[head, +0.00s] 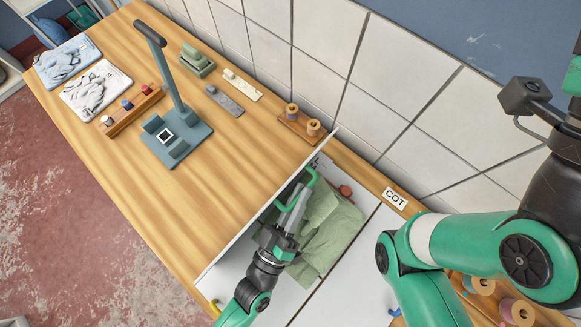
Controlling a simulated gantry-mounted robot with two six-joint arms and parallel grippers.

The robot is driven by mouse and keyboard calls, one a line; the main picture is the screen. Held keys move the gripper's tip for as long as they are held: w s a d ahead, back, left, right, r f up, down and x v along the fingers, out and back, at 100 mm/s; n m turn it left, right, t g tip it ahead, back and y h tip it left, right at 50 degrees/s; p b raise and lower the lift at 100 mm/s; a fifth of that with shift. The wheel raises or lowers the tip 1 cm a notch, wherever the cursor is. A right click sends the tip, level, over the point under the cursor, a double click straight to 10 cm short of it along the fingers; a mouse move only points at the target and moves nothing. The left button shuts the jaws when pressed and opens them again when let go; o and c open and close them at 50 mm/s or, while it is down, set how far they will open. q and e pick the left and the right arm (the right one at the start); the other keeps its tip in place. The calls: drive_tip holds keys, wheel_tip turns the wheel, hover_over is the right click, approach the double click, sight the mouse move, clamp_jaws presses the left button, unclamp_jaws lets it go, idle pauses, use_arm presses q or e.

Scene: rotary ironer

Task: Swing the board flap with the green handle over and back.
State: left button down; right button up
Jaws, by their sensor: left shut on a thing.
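The board flap (240,255) is a thin white panel that stands up on edge, seen at a steep angle. Its green handle (313,178) is a bent bar near the far end of the flap. My left gripper (299,196) is shut on the green handle, with its fingers partly hiding it.
A wooden spool rack (300,126) stands near the flap's far end. A grey-blue stand (178,138) and a block with coloured knobs (133,110) are farther left. The wooden table (190,210) is clear left of the flap.

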use_arm(q)
drive_tip(key=shift+s+d+f+p, duration=0.5)
drive_tip(key=shift+s+d+p, duration=0.05)
drive_tip(key=shift+d+p, duration=0.1)
drive_tip(key=c, duration=1.2)
unclamp_jaws()
drive_tip(key=shift+o, duration=0.2)
